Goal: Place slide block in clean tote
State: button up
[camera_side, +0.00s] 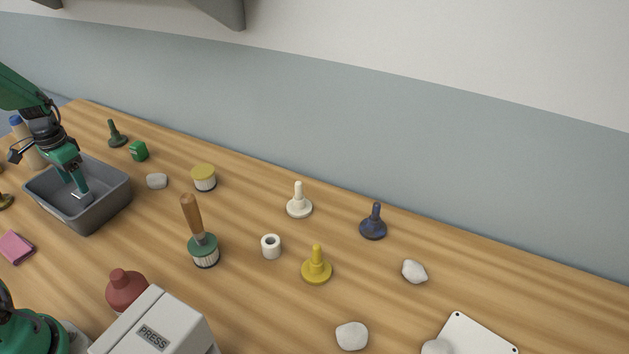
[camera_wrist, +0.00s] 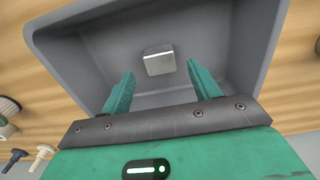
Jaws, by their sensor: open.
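The slide block (camera_wrist: 159,61) is a small light-grey metallic block inside the grey tote (camera_wrist: 75,58). In the wrist view it lies on the tote's floor, just beyond my fingertips and apart from them. My gripper (camera_wrist: 158,82) is open, with one green finger on each side and nothing between them. In the side view my gripper (camera_side: 80,192) reaches down into the tote (camera_side: 100,211) at the left of the table, and the block (camera_side: 82,198) shows below the fingers.
A pink pad (camera_side: 15,247) lies in front of the tote. A green block (camera_side: 139,151), a grey stone (camera_side: 157,181) and a yellow-lidded jar (camera_side: 204,178) stand to its right. A wooden-handled brush (camera_side: 194,222) stands nearer the middle. Bare table lies between the tote and the brush.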

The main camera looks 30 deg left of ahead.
notch_tip(320, 180, up, 8)
jog(key=shift+f, duration=0.15)
dwell(0.7)
jog(key=d+r+t+y, duration=0.1)
jog(key=d+r, duration=0.4)
jog(key=d, duration=0.4)
jog(key=d+r+t, duration=0.1)
jog(key=d+r, duration=0.4)
jog(key=d, duration=0.5)
jog(key=s+d+t, duration=0.1)
jog(key=s+d, duration=0.3)
jog(key=d, duration=0.3)
jog(key=s+d+r+t+h, duration=0.1)
jog(key=s+d+t, duration=0.1)
jog(key=s+d, duration=0.2)
jog(key=d, duration=0.3)
jog(key=shift+s+r+t, duration=0.25)
jog(key=shift+s+t, duration=0.05)
